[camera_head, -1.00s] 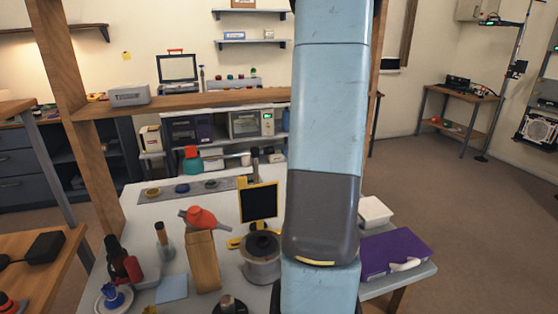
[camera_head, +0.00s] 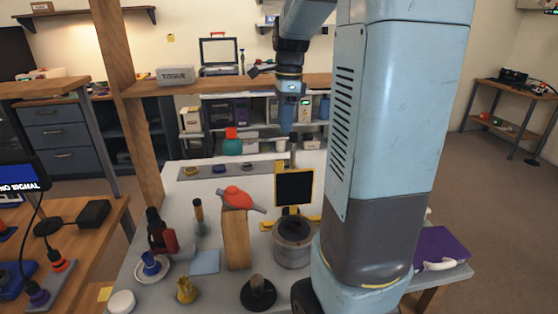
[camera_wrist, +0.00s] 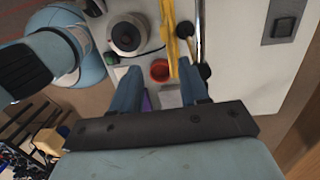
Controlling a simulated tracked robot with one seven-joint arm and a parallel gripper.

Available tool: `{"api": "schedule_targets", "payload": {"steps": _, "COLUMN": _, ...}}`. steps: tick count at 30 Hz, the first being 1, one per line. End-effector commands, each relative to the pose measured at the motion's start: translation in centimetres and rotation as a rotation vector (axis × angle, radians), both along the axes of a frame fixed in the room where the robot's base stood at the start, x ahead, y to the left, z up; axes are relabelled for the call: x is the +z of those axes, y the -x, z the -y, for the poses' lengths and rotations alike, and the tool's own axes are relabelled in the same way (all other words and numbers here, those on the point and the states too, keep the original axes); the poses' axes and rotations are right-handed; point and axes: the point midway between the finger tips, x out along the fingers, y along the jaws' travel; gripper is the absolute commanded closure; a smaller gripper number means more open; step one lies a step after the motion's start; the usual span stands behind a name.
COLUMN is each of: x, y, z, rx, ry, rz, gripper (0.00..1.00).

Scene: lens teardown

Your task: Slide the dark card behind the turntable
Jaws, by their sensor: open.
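The dark card (camera_head: 294,187) stands upright in a yellow frame on the pale bench, behind the grey, round turntable (camera_head: 293,247). In the wrist view the turntable (camera_wrist: 128,35) shows at the top, with a yellow strip of the frame (camera_wrist: 171,38) seen nearly edge-on to its right. My gripper (camera_head: 286,126) hangs above and beyond the card in the head view, apart from it. In the wrist view my gripper (camera_wrist: 160,78) is open, its blue fingers spread with nothing held. The card's dark face is hard to make out there.
A wooden block (camera_head: 236,238) with an orange-red item on top stands left of the turntable. A dark, round-based piece (camera_head: 258,292) sits in front. A red cup (camera_wrist: 159,70) and metal rod (camera_wrist: 199,30) lie close to the frame. A purple case (camera_head: 440,247) is at right.

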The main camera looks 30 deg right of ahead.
Motion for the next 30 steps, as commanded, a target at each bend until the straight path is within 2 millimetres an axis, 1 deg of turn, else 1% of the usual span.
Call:
{"api": "schedule_targets", "payload": {"steps": 1, "x": 0.5, "y": -0.3, "z": -0.7, "rx": 0.005, "ry": 0.030, "rz": 0.013, "gripper": 0.55}}
{"api": "schedule_targets", "payload": {"steps": 6, "x": 1.2, "y": -0.7, "z": -1.5, "rx": -0.001, "ry": 0.085, "rz": 0.035, "gripper": 0.55}}
{"api": "schedule_targets", "payload": {"steps": 8, "x": 1.1, "y": -0.7, "z": -1.6, "rx": -0.002, "ry": 0.090, "rz": 0.038, "gripper": 0.55}}
{"api": "schedule_targets", "payload": {"steps": 11, "x": 0.4, "y": -0.7, "z": -1.6, "rx": -0.004, "ry": 0.091, "rz": 0.036, "gripper": 0.55}}
{"api": "schedule_targets", "payload": {"steps": 14, "x": -0.8, "y": -0.7, "z": -1.6, "rx": -0.003, "ry": 0.090, "rz": 0.035, "gripper": 0.55}}
{"api": "schedule_targets", "payload": {"steps": 24, "x": -6.8, "y": -0.7, "z": -1.6, "rx": -0.004, "ry": 0.089, "rz": 0.033, "gripper": 0.55}}
{"api": "schedule_targets", "payload": {"steps": 30, "x": -10.0, "y": -0.7, "z": -1.6, "rx": -0.004, "ry": 0.089, "rz": 0.035, "gripper": 0.55}}
